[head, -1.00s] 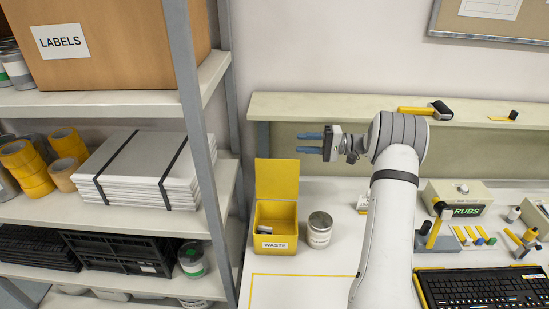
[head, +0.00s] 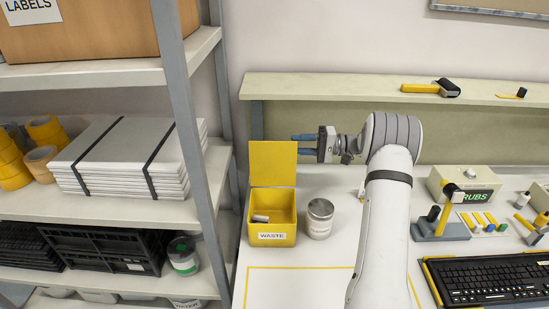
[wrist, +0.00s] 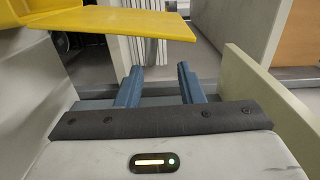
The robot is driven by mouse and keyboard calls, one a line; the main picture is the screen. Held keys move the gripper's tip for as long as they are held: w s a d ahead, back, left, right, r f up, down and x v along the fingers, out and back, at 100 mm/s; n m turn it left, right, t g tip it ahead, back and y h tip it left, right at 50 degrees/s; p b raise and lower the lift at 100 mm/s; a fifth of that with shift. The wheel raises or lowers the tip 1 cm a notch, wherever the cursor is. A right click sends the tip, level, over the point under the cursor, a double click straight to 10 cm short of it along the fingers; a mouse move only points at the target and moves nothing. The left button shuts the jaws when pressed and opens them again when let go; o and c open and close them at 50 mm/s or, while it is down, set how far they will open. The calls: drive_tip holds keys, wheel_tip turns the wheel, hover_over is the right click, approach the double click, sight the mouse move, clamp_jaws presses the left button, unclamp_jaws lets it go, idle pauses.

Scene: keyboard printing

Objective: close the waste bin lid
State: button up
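The yellow waste bin (head: 282,240) stands on the white table, with a white "WASTE" label on its front. Its flat yellow lid (head: 273,163) stands open and upright at the bin's back edge. A small grey item (head: 260,218) lies inside. My gripper (head: 297,144) points left at the lid's upper right corner, with its two blue fingers apart and nothing between them. In the wrist view, the lid (wrist: 120,22) reaches in from the upper left, above and left of the open fingers (wrist: 158,82). I cannot tell whether they touch.
A metal can (head: 320,220) stands right beside the bin. A shelf rack (head: 200,150) rises to the left. A raised ledge (head: 330,88) runs along the back wall. A keyboard (head: 490,280) and small tools lie to the right. The table in front of the bin is clear.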

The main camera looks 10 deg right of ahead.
sight(275, 148)
drive_tip(key=a, duration=0.2)
drive_tip(key=a+p, duration=0.1)
drive_tip(key=a, duration=0.1)
drive_tip(key=w+a+f, duration=0.1)
drive_tip(key=a, duration=0.1)
drive_tip(key=shift+w+a+p, duration=0.1)
drive_tip(key=shift+a+p, duration=0.25)
drive_tip(key=shift+p, duration=0.05)
drive_tip(key=shift+w+a+f, duration=0.1)
drive_tip(key=shift+w+a, duration=0.05)
drive_tip(key=shift+a, duration=0.35)
clamp_jaws()
drive_tip(key=shift+f, duration=0.1)
